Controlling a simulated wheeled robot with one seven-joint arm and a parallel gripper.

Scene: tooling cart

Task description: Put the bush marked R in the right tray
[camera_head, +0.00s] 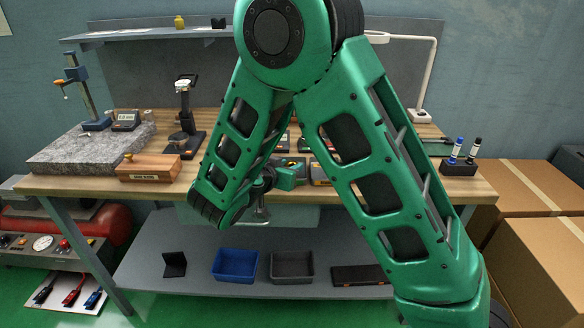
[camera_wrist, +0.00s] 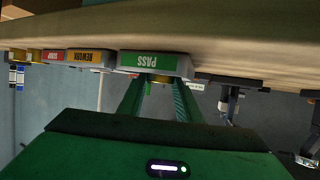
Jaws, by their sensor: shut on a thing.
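My gripper (camera_wrist: 156,88) reaches to the tray with the green PASS label (camera_wrist: 150,61), seen upside down in the wrist view. It is shut on a brass-coloured bush (camera_wrist: 155,77), which shows between the fingertips at the tray's open side. I cannot tell whether the bush touches the tray, and no R mark is readable. In the head view my arm hides most of this area.
The wooden bench (camera_head: 85,184) carries a granite plate (camera_head: 80,150), a wooden box (camera_head: 149,168) at left and a marker holder (camera_head: 459,166) at right. A blue bin (camera_head: 235,264) and a grey bin (camera_head: 292,266) stand on the lower shelf (camera_head: 200,290). Cardboard boxes (camera_head: 525,188) are at right.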

